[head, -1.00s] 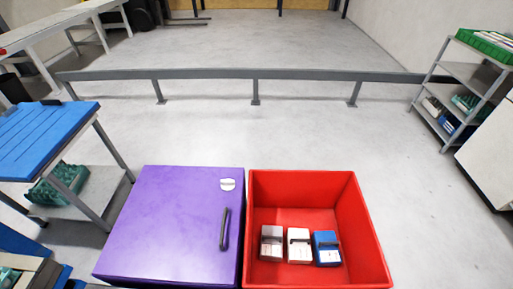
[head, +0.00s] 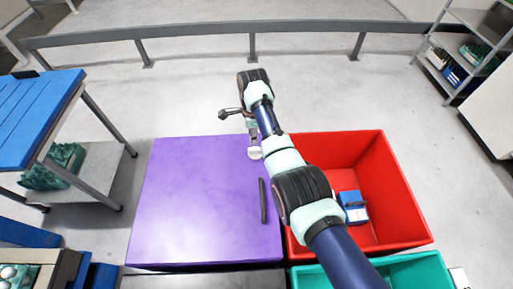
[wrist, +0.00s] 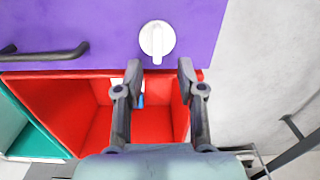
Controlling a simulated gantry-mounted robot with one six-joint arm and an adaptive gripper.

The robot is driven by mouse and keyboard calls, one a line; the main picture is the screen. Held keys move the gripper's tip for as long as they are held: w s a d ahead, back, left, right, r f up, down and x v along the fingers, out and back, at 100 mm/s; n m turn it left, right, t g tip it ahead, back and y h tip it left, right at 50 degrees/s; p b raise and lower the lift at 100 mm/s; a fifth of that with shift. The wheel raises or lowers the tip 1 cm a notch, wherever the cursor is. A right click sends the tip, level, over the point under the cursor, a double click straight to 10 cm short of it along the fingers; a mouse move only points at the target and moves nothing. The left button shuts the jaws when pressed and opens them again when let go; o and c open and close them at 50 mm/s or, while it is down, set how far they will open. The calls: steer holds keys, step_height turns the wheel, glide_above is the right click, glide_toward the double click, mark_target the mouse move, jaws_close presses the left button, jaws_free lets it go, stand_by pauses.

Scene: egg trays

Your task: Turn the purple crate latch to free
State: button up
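The purple crate (head: 200,195) has a flat closed lid with a dark bar handle (head: 263,200). Its latch (head: 254,154) is a round white knob near the lid's far right corner, partly hidden by my gripper (head: 252,132) in the head view. In the wrist view the whole latch (wrist: 157,41) shows, its raised bar running up and down the picture. My gripper (wrist: 159,68) is open and empty. Its fingertips appear just below the knob in the wrist view, one toward each side, with a gap between them. I see no contact with the knob.
An open red crate (head: 400,190) stands against the purple crate's right side, with a blue box (head: 353,207) inside. A teal crate (head: 425,268) is in front. A blue-topped table (head: 40,115) stands left, a grey rail (head: 200,47) behind. The floor beyond the crates is clear.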

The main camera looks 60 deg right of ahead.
mark_target(255, 148)
steer(key=shift+s+d+m, duration=0.2)
steer(key=shift+s+m, duration=0.2)
steer(key=shift+s, duration=0.1)
step_height(255, 148, down, 8)
steer(key=b, duration=0.4)
steer(key=shift+w, duration=0.1)
jaws_close()
